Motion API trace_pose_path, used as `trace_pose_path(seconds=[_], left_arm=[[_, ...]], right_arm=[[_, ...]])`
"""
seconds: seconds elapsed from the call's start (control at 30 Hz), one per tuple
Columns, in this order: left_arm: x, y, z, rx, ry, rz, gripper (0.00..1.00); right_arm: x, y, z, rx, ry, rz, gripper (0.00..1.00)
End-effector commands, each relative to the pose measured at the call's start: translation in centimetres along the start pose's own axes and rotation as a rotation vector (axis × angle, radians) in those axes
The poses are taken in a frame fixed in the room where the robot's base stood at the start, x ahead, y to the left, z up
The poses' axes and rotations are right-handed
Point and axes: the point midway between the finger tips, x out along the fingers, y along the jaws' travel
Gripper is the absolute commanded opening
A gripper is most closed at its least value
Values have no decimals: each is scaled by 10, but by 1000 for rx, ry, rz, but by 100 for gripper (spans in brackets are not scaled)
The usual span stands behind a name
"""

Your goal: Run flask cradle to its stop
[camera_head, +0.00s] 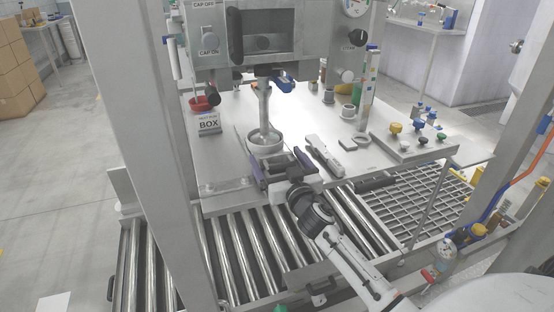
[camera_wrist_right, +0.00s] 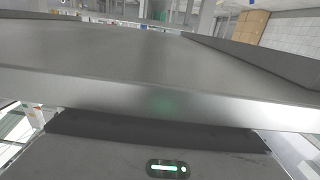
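A round pale cradle-like ring (camera_head: 266,146) sits on the steel worktop below the filling head. A slim grey upright piece (camera_head: 264,106) rises from it toward the head; I cannot tell whether it is a flask neck or a fill pipe. My right gripper (camera_head: 281,168) is at the near side of the ring, low over the worktop's front edge. Its two purple-padded fingers are spread wide, with a dark grey part between them; I cannot tell whether they touch it. The right wrist view is filled by a close grey metal surface (camera_wrist_right: 150,60). My left gripper is out of view.
A white hand tool (camera_head: 325,156) lies close on the right. A panel with coloured knobs (camera_head: 412,146) is farther right. A roller conveyor (camera_head: 255,243) runs in front; a frame post (camera_head: 160,150) stands left.

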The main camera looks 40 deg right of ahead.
Motion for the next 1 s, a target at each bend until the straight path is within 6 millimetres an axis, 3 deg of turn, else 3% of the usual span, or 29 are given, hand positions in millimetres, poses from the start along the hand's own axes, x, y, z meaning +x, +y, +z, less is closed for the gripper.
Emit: trace_pose_path(seconds=[0.27, 0.7, 1.0], left_arm=[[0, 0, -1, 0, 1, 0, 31], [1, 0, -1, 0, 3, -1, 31], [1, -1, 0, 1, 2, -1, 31]], right_arm=[[-11, 0, 1, 2, -1, 0, 92], [-90, 0, 1, 2, -1, 0, 92], [-104, 0, 0, -1, 0, 0, 92]])
